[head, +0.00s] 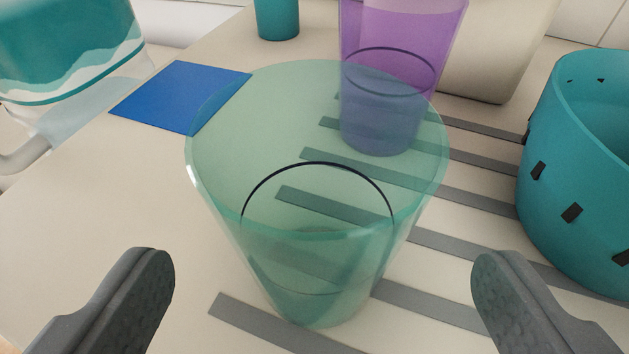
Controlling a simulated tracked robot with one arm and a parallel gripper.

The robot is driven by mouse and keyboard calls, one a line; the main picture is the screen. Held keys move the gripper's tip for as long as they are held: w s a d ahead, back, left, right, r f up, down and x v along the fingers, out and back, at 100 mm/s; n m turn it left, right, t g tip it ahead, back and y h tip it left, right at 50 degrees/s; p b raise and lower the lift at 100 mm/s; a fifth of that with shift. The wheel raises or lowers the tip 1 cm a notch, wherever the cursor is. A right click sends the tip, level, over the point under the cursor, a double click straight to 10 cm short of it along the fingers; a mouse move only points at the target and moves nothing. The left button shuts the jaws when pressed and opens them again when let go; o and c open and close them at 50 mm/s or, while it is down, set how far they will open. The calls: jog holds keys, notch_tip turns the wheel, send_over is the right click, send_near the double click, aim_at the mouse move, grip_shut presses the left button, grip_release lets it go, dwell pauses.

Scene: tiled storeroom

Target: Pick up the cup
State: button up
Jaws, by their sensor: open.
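A translucent green cup (318,225) with a wide rim and narrower base stands upright on the table in the middle of the head view. A dark ring line shows on it. My gripper (322,290) is open, with one grey finger at the lower left and the other at the lower right. The cup appears between the two fingers in the picture, with a visible gap to each. I cannot tell how far ahead of the fingertips it stands. A translucent purple cup (400,75) stands just behind it, partly seen through the green cup.
A teal container (580,170) with dark marks stands at the right. A blue square (180,95) lies at the back left, near a teal and white container (70,50). A teal cup (277,18) and a beige object (492,50) stand at the back. Grey strips (455,245) cross the table.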

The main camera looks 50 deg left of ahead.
aim_at(319, 174)
jog(key=shift+x, duration=3.05)
jog(key=shift+c, duration=0.4)
jog(key=c, duration=1)
